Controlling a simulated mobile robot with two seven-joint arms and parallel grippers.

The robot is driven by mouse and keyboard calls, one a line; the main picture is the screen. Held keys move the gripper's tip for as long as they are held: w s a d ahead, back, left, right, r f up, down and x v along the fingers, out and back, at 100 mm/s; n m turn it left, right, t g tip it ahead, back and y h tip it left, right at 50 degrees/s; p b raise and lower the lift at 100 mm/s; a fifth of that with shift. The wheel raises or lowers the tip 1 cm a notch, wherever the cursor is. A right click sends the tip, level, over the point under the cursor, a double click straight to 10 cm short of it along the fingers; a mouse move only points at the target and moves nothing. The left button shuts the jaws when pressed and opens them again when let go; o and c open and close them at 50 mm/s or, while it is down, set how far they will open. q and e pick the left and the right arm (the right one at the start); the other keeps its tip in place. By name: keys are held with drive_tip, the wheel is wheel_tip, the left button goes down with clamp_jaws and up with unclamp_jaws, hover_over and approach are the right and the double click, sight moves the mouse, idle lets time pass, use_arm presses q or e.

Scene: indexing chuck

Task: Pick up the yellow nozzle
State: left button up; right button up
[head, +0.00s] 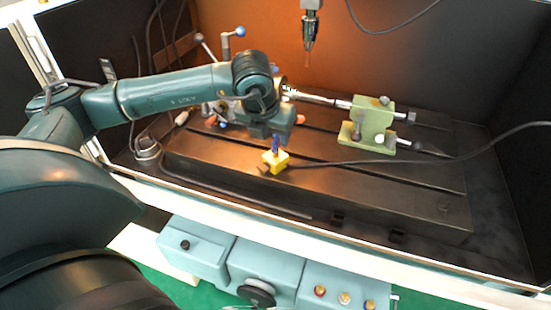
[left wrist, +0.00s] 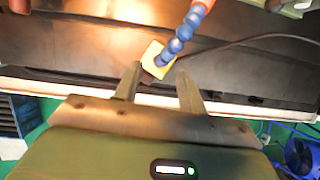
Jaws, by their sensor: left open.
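A yellow block-shaped piece (head: 275,161) sits on the dark slotted table with a blue jointed hose (head: 276,143) rising from it. In the left wrist view, the yellow piece (left wrist: 157,60) lies just beyond the fingertips, and the blue hose (left wrist: 178,40) leads up to an orange tip (left wrist: 203,3). I cannot tell which part is the nozzle. My left gripper (head: 268,138) hangs above and behind the yellow piece in the head view, its fingers mostly hidden. In the wrist view, my left gripper (left wrist: 158,77) is open and empty, its fingers spread. My right gripper is not in view.
A green tailstock (head: 372,122) stands at the right on the slotted table (head: 330,190). A black cable (head: 410,161) runs from near the yellow piece to the right. A spindle (head: 309,30) hangs above. A white-edged rim and teal control boxes (head: 270,265) are in front.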

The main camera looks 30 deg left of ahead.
sight(275, 142)
use_arm(q)
drive_tip(key=p+x, duration=0.1)
drive_tip(key=x, duration=0.4)
drive_tip(key=shift+w+a+r, duration=0.1)
drive_tip(key=shift+a, duration=0.05)
drive_tip(key=shift+c, duration=0.4)
clamp_jaws()
idle(0.8)
